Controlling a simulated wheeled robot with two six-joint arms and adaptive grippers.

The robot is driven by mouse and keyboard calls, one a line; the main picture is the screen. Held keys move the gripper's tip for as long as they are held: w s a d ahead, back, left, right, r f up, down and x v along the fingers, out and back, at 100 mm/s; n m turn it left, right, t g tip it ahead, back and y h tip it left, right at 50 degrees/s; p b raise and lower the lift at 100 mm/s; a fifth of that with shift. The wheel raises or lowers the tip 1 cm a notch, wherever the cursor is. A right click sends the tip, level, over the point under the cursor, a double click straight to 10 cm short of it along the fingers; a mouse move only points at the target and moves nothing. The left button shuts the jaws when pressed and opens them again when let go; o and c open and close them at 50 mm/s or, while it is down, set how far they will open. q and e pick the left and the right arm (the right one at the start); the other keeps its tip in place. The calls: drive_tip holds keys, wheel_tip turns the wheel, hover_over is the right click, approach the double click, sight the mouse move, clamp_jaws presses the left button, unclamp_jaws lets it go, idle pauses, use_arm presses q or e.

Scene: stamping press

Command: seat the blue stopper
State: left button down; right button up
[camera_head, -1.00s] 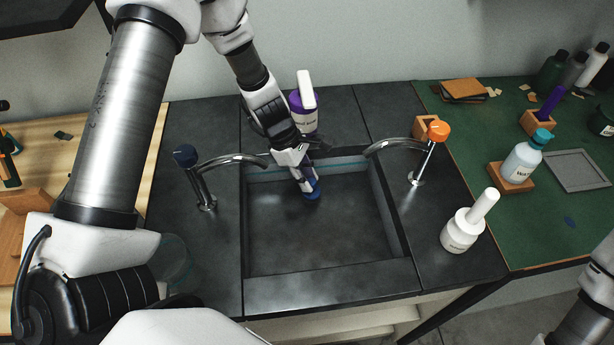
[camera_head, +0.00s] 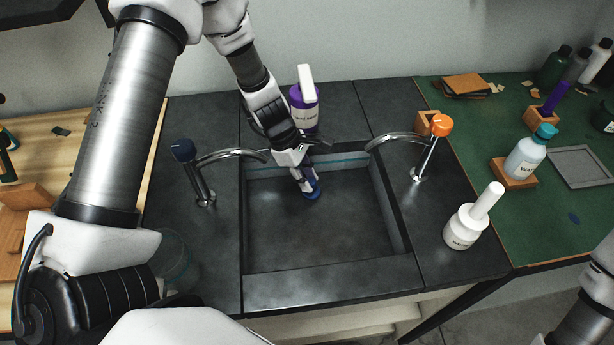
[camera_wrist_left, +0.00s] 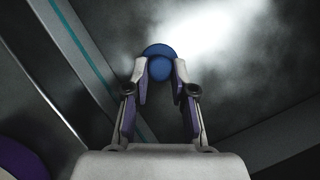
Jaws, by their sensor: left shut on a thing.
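The blue stopper (camera_wrist_left: 158,50) is round with a knob and sits between the fingertips of my left gripper (camera_wrist_left: 160,72), which is shut on it. In the head view the gripper (camera_head: 306,182) reaches down into the dark sink basin (camera_head: 320,240), and the blue stopper (camera_head: 313,192) shows at its tips near the back wall. I cannot tell whether the stopper touches the basin floor. No drain hole is visible; the gripper and stopper may hide it. My right gripper is out of view; only part of that arm shows at the lower right.
A purple soap bottle (camera_head: 305,108) stands behind the basin, close to my left gripper. A white bottle (camera_head: 468,228) stands right of the basin. The basin's front is clear.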

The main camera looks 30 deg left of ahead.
use_arm(q)
drive_tip(key=c, duration=0.9)
unclamp_jaws()
drive_tip(key=shift+f, duration=0.1)
drive_tip(key=v, duration=0.7)
drive_tip(key=shift+a+r, duration=0.1)
drive_tip(key=shift+r, duration=0.15)
